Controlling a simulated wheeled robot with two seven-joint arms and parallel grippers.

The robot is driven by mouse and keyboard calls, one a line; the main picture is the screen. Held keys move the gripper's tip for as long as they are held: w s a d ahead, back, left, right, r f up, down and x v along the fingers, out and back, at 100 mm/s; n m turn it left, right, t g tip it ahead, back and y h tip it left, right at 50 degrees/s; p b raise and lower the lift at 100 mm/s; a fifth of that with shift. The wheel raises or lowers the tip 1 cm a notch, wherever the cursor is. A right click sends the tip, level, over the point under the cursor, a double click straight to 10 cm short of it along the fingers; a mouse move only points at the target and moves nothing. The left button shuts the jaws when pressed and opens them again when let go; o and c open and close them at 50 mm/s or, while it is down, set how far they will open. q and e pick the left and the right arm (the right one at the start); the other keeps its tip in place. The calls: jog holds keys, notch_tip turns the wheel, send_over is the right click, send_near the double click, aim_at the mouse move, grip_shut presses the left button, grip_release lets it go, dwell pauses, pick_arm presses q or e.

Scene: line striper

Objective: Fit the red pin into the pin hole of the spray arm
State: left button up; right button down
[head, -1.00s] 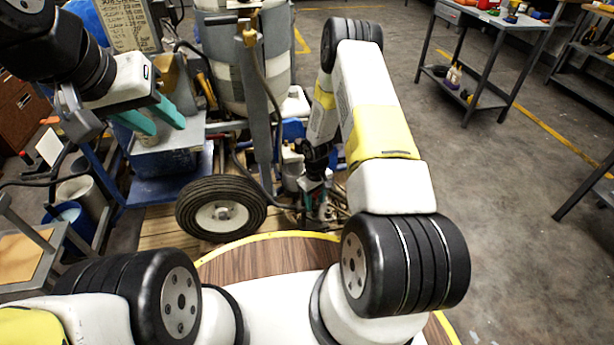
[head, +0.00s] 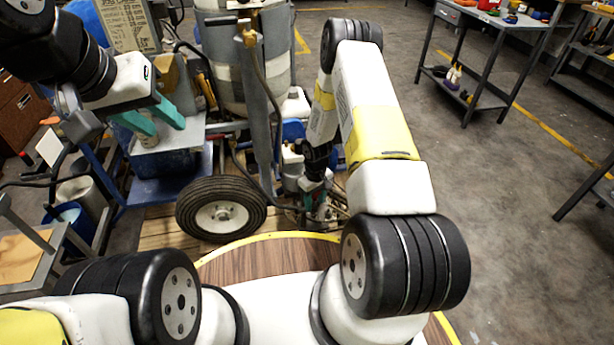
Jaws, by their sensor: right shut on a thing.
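The line striper (head: 243,70) stands ahead of me, with its wheel (head: 221,209) low in front. My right gripper (head: 312,192) reaches down beside the wheel, among hoses and metal parts at the machine's lower right. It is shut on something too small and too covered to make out. I cannot pick out the red pin, the spray arm or its pin hole in that cluttered, partly hidden area. My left gripper (head: 166,124) is at the upper left, its two teal fingers spread and empty, above a blue box on the cart side.
A grey workbench (head: 492,25) with tools stands at the back right. A blue bin (head: 70,214) and a grey side table (head: 22,258) are at the left. My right arm blocks part of the machine.

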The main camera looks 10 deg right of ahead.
jog(key=shift+f, duration=0.3)
dwell(5.3)
jog(key=shift+r, duration=0.3)
jog(key=c, duration=0.7)
grip_release()
jog(key=shift+o, duration=0.2)
jog(key=shift+o, duration=1.4)
jog(key=shift+r, duration=0.1)
jog(key=shift+r, duration=3.4)
